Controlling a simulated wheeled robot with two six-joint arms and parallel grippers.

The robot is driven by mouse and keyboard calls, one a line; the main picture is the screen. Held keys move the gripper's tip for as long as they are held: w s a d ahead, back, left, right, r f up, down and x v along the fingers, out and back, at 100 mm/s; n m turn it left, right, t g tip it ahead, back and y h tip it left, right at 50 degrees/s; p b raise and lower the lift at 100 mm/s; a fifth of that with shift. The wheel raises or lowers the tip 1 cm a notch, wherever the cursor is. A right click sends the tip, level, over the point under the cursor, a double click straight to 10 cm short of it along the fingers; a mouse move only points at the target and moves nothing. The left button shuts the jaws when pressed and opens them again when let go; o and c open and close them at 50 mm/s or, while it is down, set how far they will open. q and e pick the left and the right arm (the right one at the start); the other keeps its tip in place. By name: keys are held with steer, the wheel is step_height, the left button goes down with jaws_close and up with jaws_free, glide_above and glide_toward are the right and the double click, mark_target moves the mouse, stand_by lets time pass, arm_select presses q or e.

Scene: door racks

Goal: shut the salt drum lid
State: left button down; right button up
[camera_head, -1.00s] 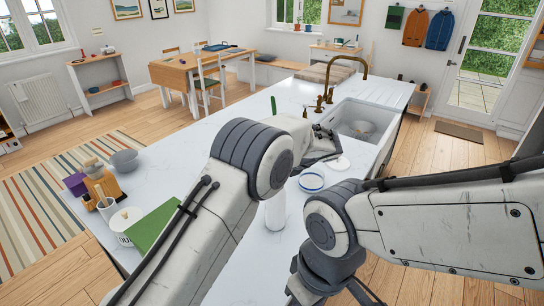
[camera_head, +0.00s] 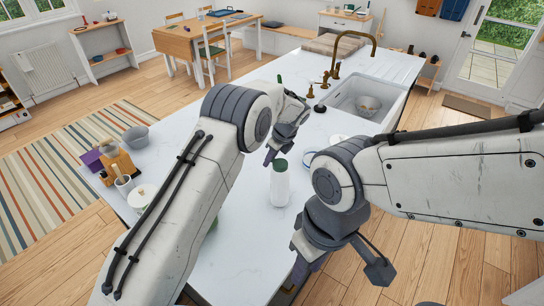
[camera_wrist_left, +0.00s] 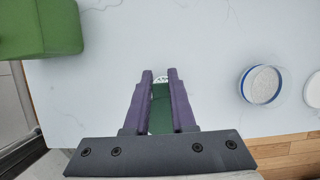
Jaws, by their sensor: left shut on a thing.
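A white cylinder with a dark green top (camera_head: 279,187), apparently the salt drum, stands upright on the counter in the head view. My left gripper (camera_head: 269,158) is at the level of that green top, just beside or behind it. In the left wrist view its purple fingers (camera_wrist_left: 159,80) are shut on a dark green thing (camera_wrist_left: 160,112), which matches the drum's lid in colour. The fingers hide most of the lid, so I cannot tell its angle. My right gripper (camera_head: 335,268) hangs at the counter's near right edge, away from the drum; its finger gap is unclear.
A blue-rimmed round dish with white contents (camera_wrist_left: 261,85) lies right of my left fingers. A green box (camera_wrist_left: 40,28) is at the left. A sink (camera_head: 367,100) is at the back right. Jars and a grey bowl (camera_head: 136,137) stand at the left edge.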

mark_target(279, 162)
arm_select(q)
steer(key=shift+s+f, duration=0.1)
steer(key=shift+f, duration=0.05)
steer(key=c, duration=0.7)
jaws_free()
steer(key=shift+d+r+b, duration=0.15)
steer(key=shift+r+b, duration=0.15)
steer(key=shift+r, duration=0.1)
steer(key=b+v, duration=0.3)
steer(key=v, duration=0.5)
steer(key=shift+d+r, duration=0.2)
steer(key=shift+r, duration=0.05)
steer(key=shift+s+d+r, duration=0.1)
steer(key=shift+s+r, duration=0.1)
steer(key=shift+r, duration=0.35)
